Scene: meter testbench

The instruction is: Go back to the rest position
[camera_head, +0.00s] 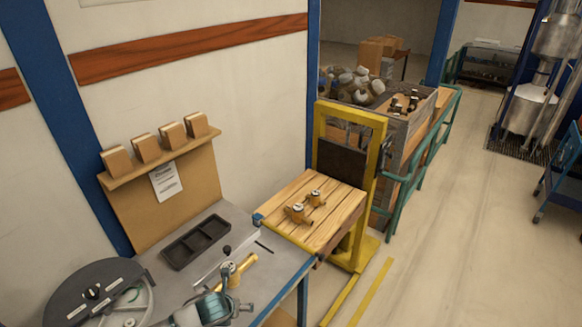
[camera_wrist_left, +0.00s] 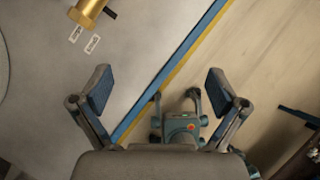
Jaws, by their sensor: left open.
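My left gripper (camera_head: 238,291) shows at the bottom of the head view, over the grey bench near its front edge. In the left wrist view my left gripper (camera_wrist_left: 160,90) has its two blue-padded fingers spread wide, with nothing held between them. A brass meter body (camera_head: 243,268) lies on the bench just beyond the gripper and apart from it in the wrist view, where part of the brass piece (camera_wrist_left: 90,8) shows at the top left. My right gripper is not in view.
Boxes sit on a wall shelf (camera_head: 160,158). The floor at right (camera_head: 460,220) is clear.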

